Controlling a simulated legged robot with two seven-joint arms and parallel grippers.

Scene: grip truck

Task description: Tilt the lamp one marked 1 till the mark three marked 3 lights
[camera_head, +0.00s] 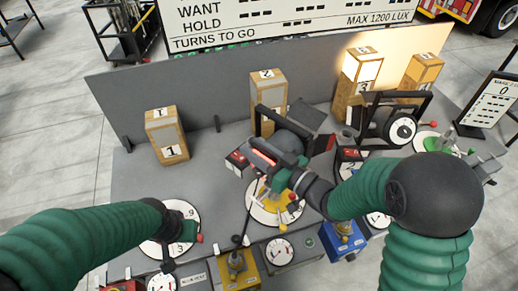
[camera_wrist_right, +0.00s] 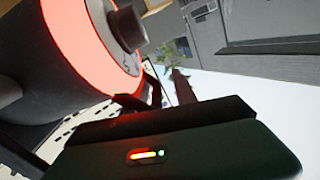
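Lamp one (camera_head: 290,142) is a dark lamp in a black yoke beside a red tag marked 1 (camera_head: 237,161), on a round dial base. In the right wrist view its dark barrel has a glowing red ring (camera_wrist_right: 105,50). My right gripper (camera_head: 277,183) is at the lamp's near side; its fingers are hard to make out, and whether it holds the lamp cannot be told. Mark three (camera_head: 350,98) is a tan box at the back right, with a bright patch on its upper front. My left gripper (camera_head: 168,250) hangs over the front left dial, fingers unclear.
Tan boxes marked 1 (camera_head: 168,136), 2 (camera_head: 268,98) and 4 (camera_head: 422,72) stand before the grey backboard (camera_head: 210,92). A second lamp (camera_head: 400,130) stands right of lamp one. Yellow (camera_head: 240,272) and blue (camera_head: 343,243) lever units line the front edge.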

